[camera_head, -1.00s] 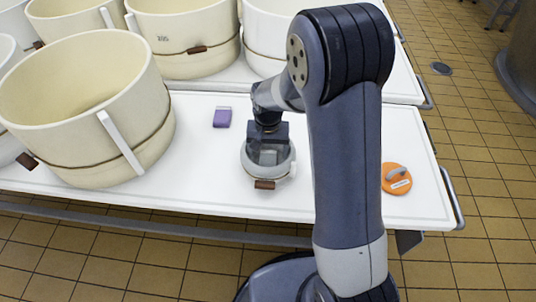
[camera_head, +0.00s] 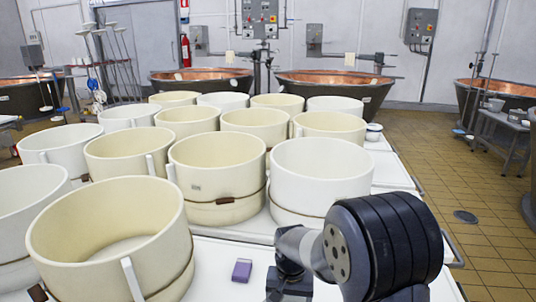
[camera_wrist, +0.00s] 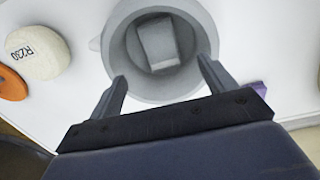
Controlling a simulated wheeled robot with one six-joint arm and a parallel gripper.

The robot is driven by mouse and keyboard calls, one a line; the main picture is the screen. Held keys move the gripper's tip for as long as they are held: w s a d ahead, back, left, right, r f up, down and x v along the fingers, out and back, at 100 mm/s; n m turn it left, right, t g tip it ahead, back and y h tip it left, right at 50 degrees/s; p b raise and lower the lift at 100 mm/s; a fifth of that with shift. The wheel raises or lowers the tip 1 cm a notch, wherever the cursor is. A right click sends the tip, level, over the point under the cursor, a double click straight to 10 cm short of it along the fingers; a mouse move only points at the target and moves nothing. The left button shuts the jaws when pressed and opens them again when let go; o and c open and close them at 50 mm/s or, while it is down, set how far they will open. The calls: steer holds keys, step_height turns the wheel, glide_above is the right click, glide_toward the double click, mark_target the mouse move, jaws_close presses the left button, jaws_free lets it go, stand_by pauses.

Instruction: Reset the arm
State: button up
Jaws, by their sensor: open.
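My gripper (camera_wrist: 163,76) is open in the wrist view, with its two fingers spread apart and nothing between them. The fingertips are near the rim of a grey round pot (camera_wrist: 118,45), at its near side. A pale grey block (camera_wrist: 158,43) lies inside the pot. I cannot tell whether the fingers touch the rim. In the head view my arm is bent at the lower right, its wrist at the bottom edge. The fingers and the pot are out of that picture.
A purple block (camera_head: 242,270) lies on the white table left of my wrist. A round white piece marked R230 (camera_wrist: 38,52) and an orange disc (camera_wrist: 10,84) are left of the pot. Large cream tubs (camera_head: 110,243) crowd the table's left and back. Copper vats (camera_head: 335,82) stand behind.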

step_height(320, 180, down, 10)
steer(key=shift+r+b, duration=0.25)
steer(key=shift+b, duration=0.8)
steer(key=shift+r, duration=0.15)
step_height(320, 180, up, 10)
steer(key=p, duration=0.3)
step_height(320, 180, down, 11)
steer(key=b, duration=0.3)
steer(key=shift+r, duration=0.15)
step_height(320, 180, up, 12)
steer(key=p, duration=0.8)
steer(key=shift+r, duration=0.25)
steer(key=shift+r+p, duration=0.1)
steer(key=shift+p, duration=0.2)
